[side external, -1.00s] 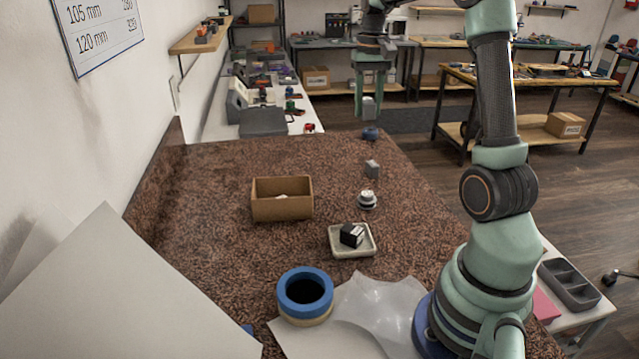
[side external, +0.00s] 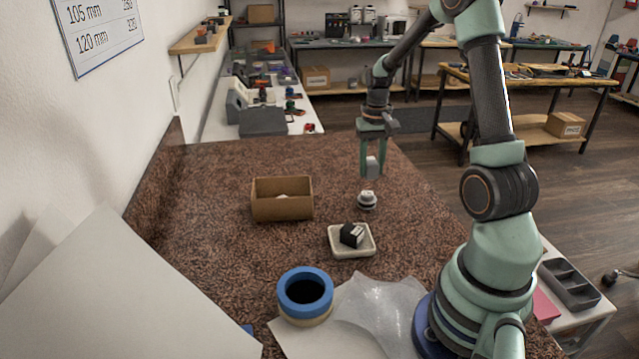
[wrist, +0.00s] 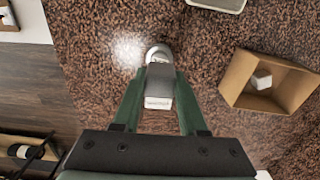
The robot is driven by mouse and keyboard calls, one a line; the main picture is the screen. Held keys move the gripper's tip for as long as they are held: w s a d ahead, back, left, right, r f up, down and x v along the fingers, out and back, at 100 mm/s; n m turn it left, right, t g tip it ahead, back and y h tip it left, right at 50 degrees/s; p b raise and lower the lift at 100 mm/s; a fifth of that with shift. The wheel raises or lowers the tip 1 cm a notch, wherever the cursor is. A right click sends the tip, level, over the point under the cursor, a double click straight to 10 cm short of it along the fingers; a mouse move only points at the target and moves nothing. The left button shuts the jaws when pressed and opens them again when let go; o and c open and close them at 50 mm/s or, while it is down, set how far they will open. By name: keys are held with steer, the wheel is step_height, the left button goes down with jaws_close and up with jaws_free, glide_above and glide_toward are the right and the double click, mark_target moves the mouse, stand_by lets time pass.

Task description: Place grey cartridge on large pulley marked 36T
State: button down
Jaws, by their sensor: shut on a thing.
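My gripper (side external: 371,174) points down above the far middle of the board and is shut on a small grey cartridge (side external: 373,167). In the wrist view the cartridge (wrist: 159,88) sits between the green fingers, with a pale labelled face. A round silver-white pulley-like part (side external: 367,200) stands on the tabletop just nearer the camera than the gripper, apart from the cartridge. It also shows in the wrist view (wrist: 158,51), just past the cartridge. Its marking is too small to read.
An open cardboard box (side external: 283,209) with a small pale item stands to the left. A white tray (side external: 352,252) holding a black block lies nearer the camera. A blue-rimmed ring (side external: 305,292) stands in front. The far left tabletop is clear.

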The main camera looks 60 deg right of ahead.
mark_target(368, 195)
steer(key=shift+f, duration=2.6)
steer(key=shift+f, duration=0.1)
steer(key=shift+c, duration=2.2)
jaws_free()
step_height(368, 195, up, 11)
steer(key=shift+r, duration=0.1)
steer(key=shift+w+a+r, duration=0.1)
steer(key=shift+r, duration=0.45)
steer(key=s+a+r+n+t, duration=0.2)
steer(key=a+r+n, duration=0.2)
steer(key=a, duration=0.9)
steer(key=s+a+r+n+t, duration=0.1)
steer(key=a+r+n+t, duration=0.2)
steer(key=a, duration=1)
steer(key=shift+s+r+n+t, duration=0.35)
steer(key=shift+r+n, duration=0.3)
steer(key=shift+n, duration=0.35)
